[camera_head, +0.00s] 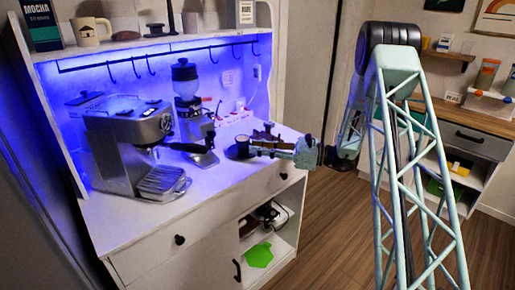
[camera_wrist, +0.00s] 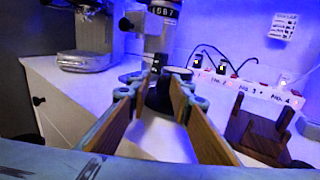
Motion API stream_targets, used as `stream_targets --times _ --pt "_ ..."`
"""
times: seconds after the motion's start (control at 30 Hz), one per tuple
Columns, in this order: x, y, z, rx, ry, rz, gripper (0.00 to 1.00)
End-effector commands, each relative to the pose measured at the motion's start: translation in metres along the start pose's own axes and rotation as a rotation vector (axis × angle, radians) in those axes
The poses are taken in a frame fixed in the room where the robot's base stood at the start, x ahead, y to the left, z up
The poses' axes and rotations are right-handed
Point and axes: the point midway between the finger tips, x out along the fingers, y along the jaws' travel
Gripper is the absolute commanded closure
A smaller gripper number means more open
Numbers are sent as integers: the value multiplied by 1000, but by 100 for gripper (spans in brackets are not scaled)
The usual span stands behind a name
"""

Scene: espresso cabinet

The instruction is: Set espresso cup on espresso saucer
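A small dark espresso cup (camera_head: 242,142) stands on the white counter, right of the grinder. A dark rim low around it may be the saucer, but I cannot tell the two apart clearly. My gripper (camera_head: 256,148) reaches in low from the right, its fingertips close to the cup. In the wrist view the brown finger pads of my gripper (camera_wrist: 163,86) are spread, with a dark shape, apparently the cup (camera_wrist: 158,97), between or just beyond the tips. I see no clear contact. Another dark round edge shows at the wrist view's lower right; it is cut off.
The espresso machine (camera_head: 128,140) and grinder (camera_head: 190,105) stand left of my gripper. A brown wooden stand (camera_wrist: 262,132) is close on the right in the wrist view. A power strip (camera_wrist: 245,88) runs along the back wall. The front counter strip is clear.

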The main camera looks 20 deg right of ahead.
Motion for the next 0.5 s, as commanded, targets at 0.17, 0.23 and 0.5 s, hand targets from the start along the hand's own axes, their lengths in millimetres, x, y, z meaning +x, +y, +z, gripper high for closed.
stream_targets --times 0.17,0.23,0.5 --pt "0 0 0 0 0 0 80" --pt "0 0 0 0 0 0 80" --pt "-3 0 3 0 0 -1 80"
